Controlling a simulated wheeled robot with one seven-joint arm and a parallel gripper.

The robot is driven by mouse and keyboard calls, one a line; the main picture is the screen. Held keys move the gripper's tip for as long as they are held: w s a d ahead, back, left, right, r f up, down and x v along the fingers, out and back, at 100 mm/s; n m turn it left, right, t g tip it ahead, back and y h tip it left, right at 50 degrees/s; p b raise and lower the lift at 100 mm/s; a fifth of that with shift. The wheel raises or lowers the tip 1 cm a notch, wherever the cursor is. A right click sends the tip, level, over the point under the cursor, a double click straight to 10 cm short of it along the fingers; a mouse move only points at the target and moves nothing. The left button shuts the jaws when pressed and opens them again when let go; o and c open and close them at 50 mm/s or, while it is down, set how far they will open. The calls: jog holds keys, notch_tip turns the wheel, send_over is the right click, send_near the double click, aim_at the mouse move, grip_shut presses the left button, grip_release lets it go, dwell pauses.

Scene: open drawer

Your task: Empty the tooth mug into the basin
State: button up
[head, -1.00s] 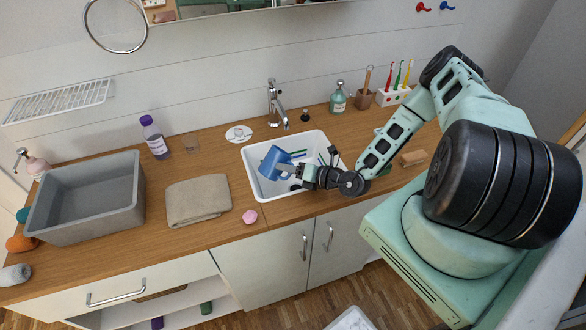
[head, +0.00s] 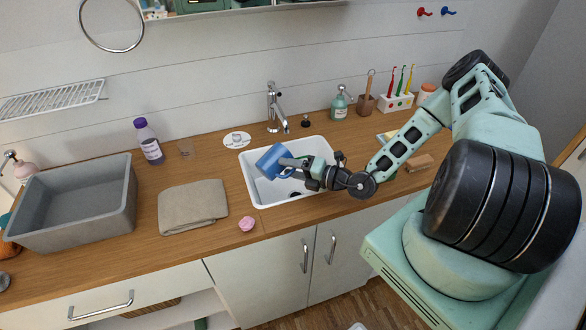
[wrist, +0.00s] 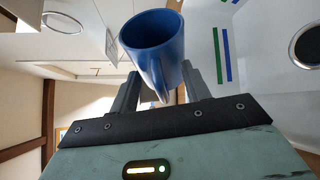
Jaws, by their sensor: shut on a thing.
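The blue mug (head: 270,161) is in my gripper (head: 291,164), over the left part of the white basin (head: 262,199). The mug is strongly tilted. In the wrist view the mug (wrist: 150,42) shows its open mouth, and the part of its inside that I see looks empty. My gripper (wrist: 165,88) is shut on the mug's handle side. A blue stick (wrist: 227,54) and a green stick (wrist: 217,55) lie against the basin's white surface in the wrist view. In the head view my gripper and wrist hide much of the basin's inside.
The tap (head: 274,106) stands behind the basin. A pink object (head: 247,220) lies at the counter's front, near a folded towel (head: 193,206). A grey tub (head: 75,203) stands at left. A soap bottle (head: 339,105) and a brush holder (head: 396,102) stand at back right.

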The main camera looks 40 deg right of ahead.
jog(key=shift+d+b, duration=0.2)
jog(key=shift+b, duration=0.1)
grip_shut()
jog(key=shift+s+d+r+m+t, duration=0.15)
jog(key=shift+r+m+t, duration=0.05)
jog(key=shift+m+t, duration=0.1)
jog(key=shift+s+d+r+m+t+y+b, duration=0.15)
jog(key=shift+d+m+t+y+b, duration=0.25)
jog(key=shift+b, duration=0.65)
jog(key=shift+s+r, duration=0.1)
jog(key=shift+a+f+t+b, duration=0.1)
jog(key=shift+f+t+b, duration=0.2)
jog(key=shift+b, duration=0.05)
jog(key=shift+f+m+t+b, duration=0.3)
jog(key=shift+m+b, duration=0.05)
jog(key=shift+m, duration=0.35)
jog(key=shift+d+r+m+p, duration=0.3)
jog(key=shift+r+m, duration=0.25)
jog(key=shift+m, duration=0.05)
